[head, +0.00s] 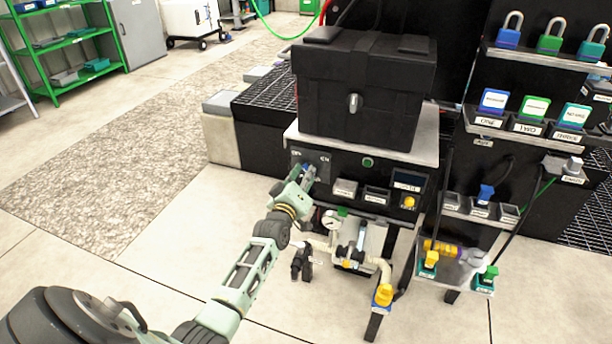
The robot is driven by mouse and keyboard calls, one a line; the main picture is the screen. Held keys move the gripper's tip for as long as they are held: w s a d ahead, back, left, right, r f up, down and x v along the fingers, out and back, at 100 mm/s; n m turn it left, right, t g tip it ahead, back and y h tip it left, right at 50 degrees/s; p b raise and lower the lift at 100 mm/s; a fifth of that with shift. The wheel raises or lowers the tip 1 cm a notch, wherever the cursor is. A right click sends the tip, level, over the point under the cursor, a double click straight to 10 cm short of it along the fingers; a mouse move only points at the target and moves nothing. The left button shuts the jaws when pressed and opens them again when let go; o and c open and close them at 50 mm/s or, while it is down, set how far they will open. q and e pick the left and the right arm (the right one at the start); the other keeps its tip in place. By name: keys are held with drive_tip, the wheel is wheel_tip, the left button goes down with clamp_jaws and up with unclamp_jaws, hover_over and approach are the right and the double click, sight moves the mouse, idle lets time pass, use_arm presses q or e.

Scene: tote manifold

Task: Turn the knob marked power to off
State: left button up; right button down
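The black control panel (330,165) is on the front of the bench, below a black tote. Two small white labels sit at its upper left; they are too small to read surely. My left gripper (308,176) reaches to the panel's left part, just below these labels. The power knob is not clearly seen; the gripper covers that spot. A small grey-blue part shows at the fingertips, and I cannot tell if it is the knob or a finger. Whether the fingers are open or shut on something cannot be told. My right gripper is not in view.
Right of the gripper are a grey block (345,188), a small display (408,182) and a yellow button (409,202). A gauge (331,222) and pipes with a yellow-handled valve (383,294) stand below. Padlock shelves (545,56) are at right. Floor at left is clear.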

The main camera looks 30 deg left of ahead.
use_arm(q)
drive_tip(key=shift+o, duration=1.1)
drive_tip(key=v, duration=1.2)
drive_tip(key=shift+d, duration=0.15)
